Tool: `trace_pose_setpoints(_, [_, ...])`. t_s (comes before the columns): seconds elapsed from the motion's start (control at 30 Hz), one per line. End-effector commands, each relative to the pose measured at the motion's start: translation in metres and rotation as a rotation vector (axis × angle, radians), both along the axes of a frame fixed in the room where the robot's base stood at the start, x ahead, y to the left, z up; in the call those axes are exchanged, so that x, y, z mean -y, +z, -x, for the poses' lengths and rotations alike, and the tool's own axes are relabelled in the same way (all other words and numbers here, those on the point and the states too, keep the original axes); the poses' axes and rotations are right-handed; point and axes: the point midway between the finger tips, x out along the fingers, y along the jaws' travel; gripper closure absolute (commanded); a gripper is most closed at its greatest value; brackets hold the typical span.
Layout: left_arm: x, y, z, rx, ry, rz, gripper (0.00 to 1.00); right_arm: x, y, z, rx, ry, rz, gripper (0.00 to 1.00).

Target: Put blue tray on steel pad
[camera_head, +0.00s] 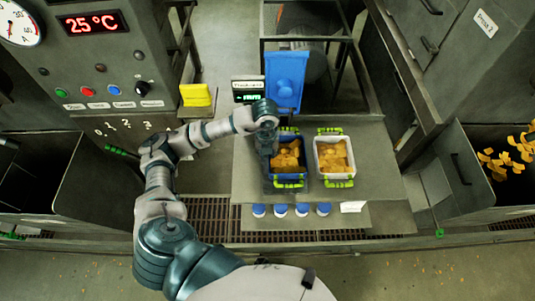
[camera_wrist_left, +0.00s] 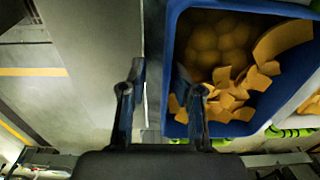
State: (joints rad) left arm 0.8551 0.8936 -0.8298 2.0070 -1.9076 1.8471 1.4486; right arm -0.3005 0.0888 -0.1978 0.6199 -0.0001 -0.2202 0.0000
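The blue tray (camera_head: 304,169) holds orange chunks and has green handles at its far and near ends. It stands on a grey metal table to the left of a white tray. My left gripper (camera_head: 268,162) reaches down at the tray's left side. In the left wrist view the gripper (camera_wrist_left: 160,82) has its two fingers apart. The blue tray's left wall (camera_wrist_left: 169,55) lies between them in the picture; I cannot tell whether either finger touches it. I cannot tell for sure which surface is the steel pad. My right gripper is not in view.
The white tray (camera_head: 350,160), also with orange chunks, stands close on the right. A grey table (camera_head: 385,188) has free room right of it. A blue panel (camera_head: 286,80) and a small display (camera_head: 248,90) stand behind. Several blue-capped items line the front shelf (camera_head: 335,222).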

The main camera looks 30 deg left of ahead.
Motion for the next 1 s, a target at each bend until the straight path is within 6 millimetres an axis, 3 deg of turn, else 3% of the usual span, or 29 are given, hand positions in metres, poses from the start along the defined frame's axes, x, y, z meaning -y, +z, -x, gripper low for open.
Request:
trace_pose_setpoints(0.17, [-0.001,0.021,-0.001,0.006,0.001,0.001,0.69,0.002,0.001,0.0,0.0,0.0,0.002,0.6])
trace_pose_setpoints(0.5, [0.0,0.099,-0.001,0.01,0.001,-0.001,0.69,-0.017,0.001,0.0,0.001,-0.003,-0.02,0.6])
trace_pose_setpoints(0.6, [0.0,0.114,-0.001,0.008,0.0,-0.002,0.69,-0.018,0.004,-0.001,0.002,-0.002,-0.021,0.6])
trace_pose_setpoints(1.0, [-0.002,0.124,0.0,0.003,0.001,0.002,0.69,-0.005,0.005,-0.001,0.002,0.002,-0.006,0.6])
